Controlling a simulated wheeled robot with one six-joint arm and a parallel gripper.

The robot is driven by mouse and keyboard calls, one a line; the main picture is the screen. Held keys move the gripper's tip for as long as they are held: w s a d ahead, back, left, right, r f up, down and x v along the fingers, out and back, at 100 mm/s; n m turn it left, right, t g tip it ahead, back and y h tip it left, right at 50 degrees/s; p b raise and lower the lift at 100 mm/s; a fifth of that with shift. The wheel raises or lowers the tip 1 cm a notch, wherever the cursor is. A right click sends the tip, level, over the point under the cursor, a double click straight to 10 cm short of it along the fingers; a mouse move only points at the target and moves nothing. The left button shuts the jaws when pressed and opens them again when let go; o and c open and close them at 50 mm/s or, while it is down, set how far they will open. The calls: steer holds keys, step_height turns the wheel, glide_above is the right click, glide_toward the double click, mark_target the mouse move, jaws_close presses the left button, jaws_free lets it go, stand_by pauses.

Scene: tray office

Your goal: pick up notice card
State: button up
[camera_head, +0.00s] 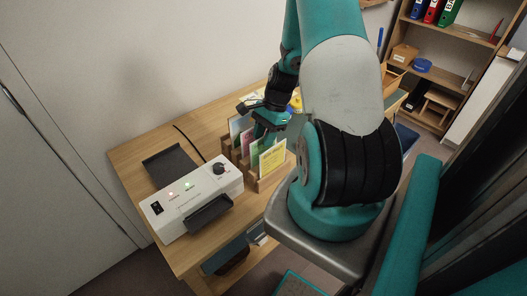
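Several cards stand upright in a wooden rack (268,183) on the desk. The front one is a yellow card (272,159) with printed lines. Behind it are a pink card (246,141) and a pale blue card (237,125), both partly covered. I cannot tell which of them is the notice card. My gripper (264,128) is at the rear part of the rack, close to the cards. Its fingertips are small and partly hidden, so I cannot tell whether it is open or touches a card.
A white laminator-like machine (192,203) with lit lamps stands on the wooden desk (130,160), left of the rack. A dark tray (171,165) lies behind it. A wall rises behind the desk. A shelf with binders (434,12) stands at the upper right.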

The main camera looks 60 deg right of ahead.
steer(key=shift+a+f, duration=0.1)
steer(key=shift+f, duration=0.15)
steer(key=shift+f, duration=0.25)
stand_by(0.4)
steer(key=shift+c, duration=0.5)
jaws_close()
